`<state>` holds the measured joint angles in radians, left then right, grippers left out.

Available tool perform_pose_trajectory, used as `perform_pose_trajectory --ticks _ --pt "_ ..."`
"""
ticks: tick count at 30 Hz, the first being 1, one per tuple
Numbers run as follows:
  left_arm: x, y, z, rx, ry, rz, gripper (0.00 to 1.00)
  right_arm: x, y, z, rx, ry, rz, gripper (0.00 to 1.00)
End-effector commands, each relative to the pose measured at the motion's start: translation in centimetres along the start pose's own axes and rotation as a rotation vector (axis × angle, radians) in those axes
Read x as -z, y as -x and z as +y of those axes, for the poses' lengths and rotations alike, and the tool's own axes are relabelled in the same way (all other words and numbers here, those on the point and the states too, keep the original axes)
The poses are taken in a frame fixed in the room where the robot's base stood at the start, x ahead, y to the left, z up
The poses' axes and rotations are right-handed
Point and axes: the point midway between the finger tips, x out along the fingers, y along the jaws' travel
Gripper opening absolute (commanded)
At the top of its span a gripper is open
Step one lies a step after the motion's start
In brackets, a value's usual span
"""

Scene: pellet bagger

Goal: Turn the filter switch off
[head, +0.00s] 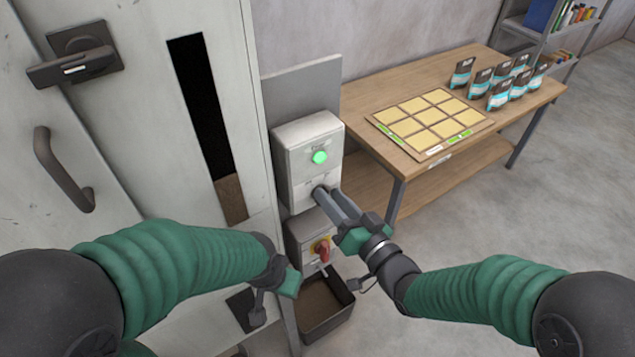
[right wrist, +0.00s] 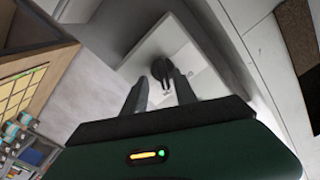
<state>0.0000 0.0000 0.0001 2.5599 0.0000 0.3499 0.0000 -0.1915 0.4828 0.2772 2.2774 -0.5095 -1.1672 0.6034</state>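A grey control box (head: 300,150) stands beside the tall cabinet, with a lit green lamp (head: 319,157) on its upper face. A dark rotary switch (right wrist: 162,69) sits on a pale panel in the right wrist view; its label is too small to read. My right gripper (head: 326,197) is at the lower part of the box, its fingers reaching to the switch. In the wrist view the fingers are apart, with their tips at either side of the knob's lower end; contact is unclear. My left gripper (head: 272,292) hangs low in front of the cabinet; its opening is unclear.
A lower box carries a red handle on yellow (head: 322,250), close under my right gripper. A dark open bin (head: 345,313) is below it. A wooden table (head: 370,103) with a marked board (head: 480,128) and several pouches (head: 480,83) stands right. The floor at right is clear.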

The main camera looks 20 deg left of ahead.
Motion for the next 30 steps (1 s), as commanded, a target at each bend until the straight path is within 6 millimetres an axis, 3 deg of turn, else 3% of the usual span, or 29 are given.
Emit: perform_pose_trajectory --ticks 8,15,30 --pt "-0.01 0.0 0.01 0.0 0.0 0.0 0.36 -0.21 -0.25 -0.32 0.0 0.003 -0.003 0.32" --pt "-0.01 0.0 0.0 0.0 0.0 0.0 0.36 -0.3 -0.57 -0.23 -0.002 0.003 -0.005 0.01" --pt "-0.12 -0.46 0.0 0.0 0.0 0.0 0.36 -0.43 -0.55 -0.1 -0.003 0.029 -0.005 0.0"
